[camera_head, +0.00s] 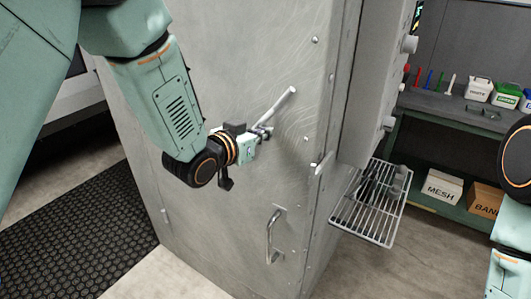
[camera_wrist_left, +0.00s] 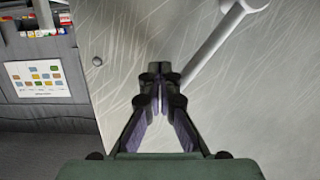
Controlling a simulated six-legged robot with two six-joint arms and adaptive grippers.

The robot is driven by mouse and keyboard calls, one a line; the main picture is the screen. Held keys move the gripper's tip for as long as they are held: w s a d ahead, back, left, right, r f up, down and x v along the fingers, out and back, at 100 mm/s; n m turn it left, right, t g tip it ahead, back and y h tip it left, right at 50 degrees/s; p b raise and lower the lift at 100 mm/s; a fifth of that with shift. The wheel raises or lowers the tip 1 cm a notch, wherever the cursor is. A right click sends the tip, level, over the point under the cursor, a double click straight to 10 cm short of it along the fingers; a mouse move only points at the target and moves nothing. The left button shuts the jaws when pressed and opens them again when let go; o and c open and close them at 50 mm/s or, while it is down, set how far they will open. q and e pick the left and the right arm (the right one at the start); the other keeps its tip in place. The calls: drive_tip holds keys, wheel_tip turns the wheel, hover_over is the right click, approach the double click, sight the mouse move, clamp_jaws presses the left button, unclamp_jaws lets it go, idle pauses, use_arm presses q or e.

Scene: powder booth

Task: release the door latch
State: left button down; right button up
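The door latch lever (camera_head: 277,106) is a pale bar set slantwise on the grey metal door of a booth cabinet. It also shows in the left wrist view (camera_wrist_left: 210,45), where it runs from a round hub at the top down to my fingers. My left gripper (camera_head: 264,132) is at the lever's lower end, close against the door. In the left wrist view its fingertips (camera_wrist_left: 160,72) are together, with the lever beside and behind the right fingertip. I cannot tell whether they touch it. My right gripper is out of view; only part of that arm shows.
A curved door handle (camera_head: 272,236) sits lower on the door. A wire shelf (camera_head: 372,215) juts out from the cabinet's right side. A workbench with a MESH box (camera_head: 441,188) and other boxes stands at the right. A black mat (camera_head: 75,225) lies on the left floor.

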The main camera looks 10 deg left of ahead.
use_arm(q)
drive_tip(key=shift+w+a+r+p, duration=0.25)
drive_tip(key=shift+a+r+p, duration=0.15)
drive_tip(key=shift+a+r, duration=0.15)
drive_tip(key=shift+w+a+r+p, duration=0.3)
drive_tip(key=shift+a+r+p, duration=0.3)
drive_tip(key=shift+a, duration=0.25)
drive_tip(key=shift+w+a+r+p, duration=0.3)
drive_tip(key=shift+a+r+p, duration=0.25)
drive_tip(key=shift+a, duration=0.3)
drive_tip(key=shift+f, duration=0.1)
drive_tip(key=shift+s, duration=0.1)
drive_tip(key=s+a+p, duration=0.1)
drive_tip(key=s+p, duration=0.1)
drive_tip(key=s, duration=0.8)
drive_tip(key=shift+a, duration=0.3)
